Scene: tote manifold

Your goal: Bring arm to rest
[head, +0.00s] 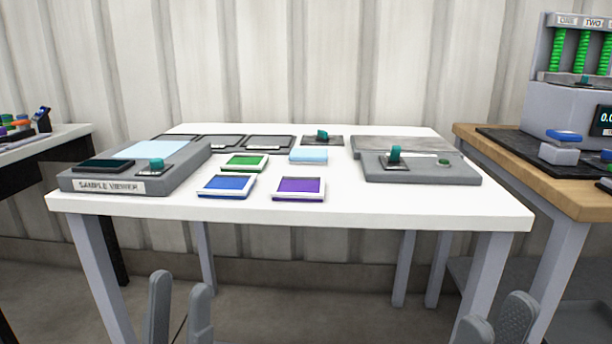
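My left gripper (178,308) shows at the bottom left of the head view, in front of and below the white table (400,206). Its two grey fingers stand apart with nothing between them. My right gripper (494,324) shows at the bottom right, also below the table's front edge. Its two fingers are apart and hold nothing that I can see. Both grippers are clear of the table and its contents. The arms behind the fingers are out of the picture.
On the table are a grey sample viewer (128,184), green (245,162), blue (227,186) and purple (299,188) framed tiles, a pale blue block (308,156), and a grey unit with a teal knob (420,172). A wooden-topped bench (560,196) stands right.

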